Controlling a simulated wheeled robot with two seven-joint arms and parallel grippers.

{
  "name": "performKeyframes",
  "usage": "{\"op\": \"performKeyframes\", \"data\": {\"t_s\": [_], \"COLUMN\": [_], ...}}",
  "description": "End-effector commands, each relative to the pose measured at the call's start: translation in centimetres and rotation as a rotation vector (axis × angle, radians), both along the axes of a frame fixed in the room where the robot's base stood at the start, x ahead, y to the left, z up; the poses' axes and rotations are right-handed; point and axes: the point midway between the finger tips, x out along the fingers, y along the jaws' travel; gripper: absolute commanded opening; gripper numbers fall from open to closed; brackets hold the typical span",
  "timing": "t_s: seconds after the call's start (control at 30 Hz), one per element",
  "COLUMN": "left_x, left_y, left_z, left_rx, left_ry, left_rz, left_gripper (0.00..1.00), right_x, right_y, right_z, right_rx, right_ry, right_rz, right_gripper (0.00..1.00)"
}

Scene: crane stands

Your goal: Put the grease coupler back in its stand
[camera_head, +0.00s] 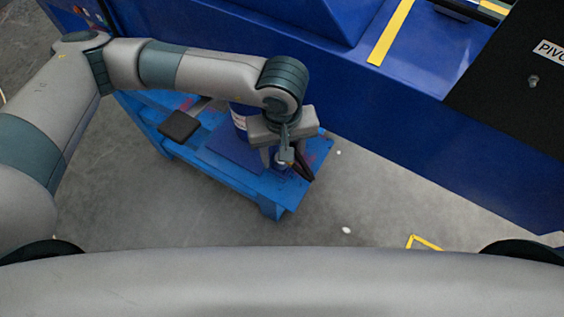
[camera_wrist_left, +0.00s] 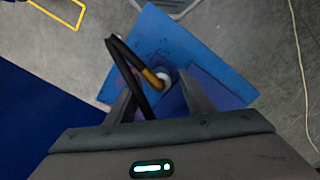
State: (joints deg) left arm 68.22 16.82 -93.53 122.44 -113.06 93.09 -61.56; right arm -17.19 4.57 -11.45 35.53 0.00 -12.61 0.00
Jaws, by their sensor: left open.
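The grease coupler, a brass-coloured end (camera_wrist_left: 151,78) on a looped black hose (camera_wrist_left: 117,58), shows in the left wrist view between my fingers. Its tip lies over or against a small pale round piece (camera_wrist_left: 164,80), perhaps the stand, on the blue bench. I cannot tell whether the tip is seated in it. My left gripper (camera_wrist_left: 160,95) is open, with one finger on each side of the coupler and hose. In the head view my left gripper (camera_head: 283,162) points down over the near right end of the bench, and the black hose (camera_head: 304,166) shows beside it. My right gripper is out of view.
The low blue bench (camera_head: 270,196) carries a dark pad (camera_head: 179,126) and a blue can with a white label (camera_head: 239,118), partly behind my arm. A large blue machine body (camera_head: 400,140) rises behind. Grey floor (camera_head: 200,215) is clear in front.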

Motion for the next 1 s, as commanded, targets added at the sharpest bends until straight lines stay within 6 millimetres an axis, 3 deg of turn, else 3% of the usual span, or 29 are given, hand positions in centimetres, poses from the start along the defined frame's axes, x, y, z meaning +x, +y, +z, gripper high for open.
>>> {"op": "performKeyframes", "data": {"t_s": [0.27,1.0], "left_x": [0.0,0.0], "left_y": [0.0,0.0], "left_z": [0.6,5.0], "left_rx": [0.0,-0.001], "left_ry": [0.0,0.0], "left_rz": [0.0,0.0], "left_gripper": [0.47,0.47], "right_x": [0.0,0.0], "right_y": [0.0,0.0], "right_z": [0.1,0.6], "right_rx": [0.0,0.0], "right_ry": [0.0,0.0], "right_rz": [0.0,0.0], "right_gripper": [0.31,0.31]}}
